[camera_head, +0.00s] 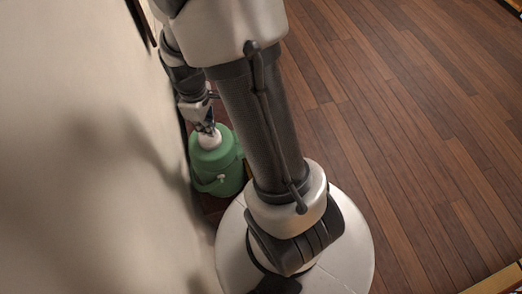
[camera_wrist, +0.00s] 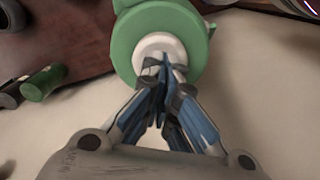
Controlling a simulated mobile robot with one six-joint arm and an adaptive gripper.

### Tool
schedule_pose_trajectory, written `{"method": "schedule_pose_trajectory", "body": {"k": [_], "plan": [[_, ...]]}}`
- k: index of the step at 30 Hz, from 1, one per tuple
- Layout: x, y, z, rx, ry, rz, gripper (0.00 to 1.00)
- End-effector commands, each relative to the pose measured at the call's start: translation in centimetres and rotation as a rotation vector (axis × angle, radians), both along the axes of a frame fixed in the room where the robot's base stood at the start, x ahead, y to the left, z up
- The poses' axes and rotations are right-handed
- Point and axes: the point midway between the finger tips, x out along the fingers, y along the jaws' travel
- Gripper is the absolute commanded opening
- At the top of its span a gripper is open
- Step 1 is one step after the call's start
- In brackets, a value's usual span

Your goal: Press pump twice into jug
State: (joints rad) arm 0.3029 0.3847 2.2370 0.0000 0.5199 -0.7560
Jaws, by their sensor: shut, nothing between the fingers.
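A green pump pot (camera_head: 219,172) with a white round pump button (camera_head: 209,139) on top stands upright at the left, beside the pale wall and behind my arm. Its green lid (camera_wrist: 124,44) and the white button (camera_wrist: 150,46) fill the upper middle of the wrist view. My gripper (camera_head: 208,129) is shut and empty, fingers down over the button. In the wrist view the fingertips (camera_wrist: 163,64) overlap the button; I cannot tell whether they touch it. No jug can be clearly made out; my arm and base hide part of the floor.
A pale wall (camera_head: 90,150) runs close along the left of the pot. Dark items with a green part (camera_wrist: 40,84) lie at the left of the wrist view. The wooden floor (camera_head: 400,120) to the right is clear, with a mat edge (camera_head: 497,279) at the lower right.

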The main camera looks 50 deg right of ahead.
Motion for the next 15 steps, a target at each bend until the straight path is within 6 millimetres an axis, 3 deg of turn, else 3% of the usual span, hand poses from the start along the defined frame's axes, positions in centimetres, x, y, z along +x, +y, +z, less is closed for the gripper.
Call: {"method": "schedule_pose_trajectory", "body": {"k": [15], "plan": [[0.0,0.0,-1.0,0.000,0.000,0.000,0.00]]}}
